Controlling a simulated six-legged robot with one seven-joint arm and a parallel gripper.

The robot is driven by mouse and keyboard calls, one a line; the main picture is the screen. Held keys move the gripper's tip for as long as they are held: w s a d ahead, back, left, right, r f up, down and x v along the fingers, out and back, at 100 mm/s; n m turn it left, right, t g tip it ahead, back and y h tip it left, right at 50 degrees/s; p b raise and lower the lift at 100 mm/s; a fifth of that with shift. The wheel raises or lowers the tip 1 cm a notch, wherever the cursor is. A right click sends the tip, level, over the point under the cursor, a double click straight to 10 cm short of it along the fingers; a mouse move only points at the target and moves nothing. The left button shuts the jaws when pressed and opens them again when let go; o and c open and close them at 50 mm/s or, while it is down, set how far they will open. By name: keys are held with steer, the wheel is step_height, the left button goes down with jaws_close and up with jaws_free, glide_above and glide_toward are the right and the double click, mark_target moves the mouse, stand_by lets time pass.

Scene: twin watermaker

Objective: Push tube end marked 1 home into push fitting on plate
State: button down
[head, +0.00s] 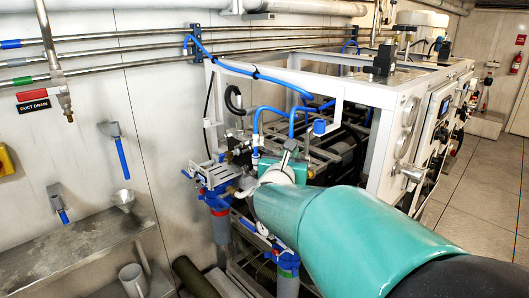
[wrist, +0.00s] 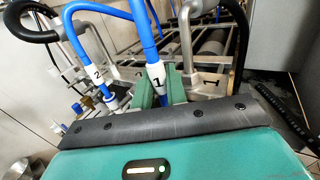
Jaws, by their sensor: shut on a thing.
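In the wrist view, the blue tube marked 1 (wrist: 157,78) has a white tag with a black 1. It runs down between the green fingers of my gripper (wrist: 160,94), which is shut on it. Its lower end is hidden behind the gripper's dark front edge. The plate (wrist: 206,83) shows a black 1 just right of the fingers; I cannot see the push fitting there or how the tube end meets it.
A second blue tube marked 2 (wrist: 97,73) goes down to a fitting left of my gripper. Blue filter housings (head: 217,205) hang below the plate area. A white frame (head: 345,90) stands behind and right. A steel bench (head: 75,250) is at left.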

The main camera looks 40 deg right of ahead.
steer(key=shift+f, duration=0.4)
steer(key=c, duration=1.3)
jaws_free()
steer(key=shift+c, duration=0.2)
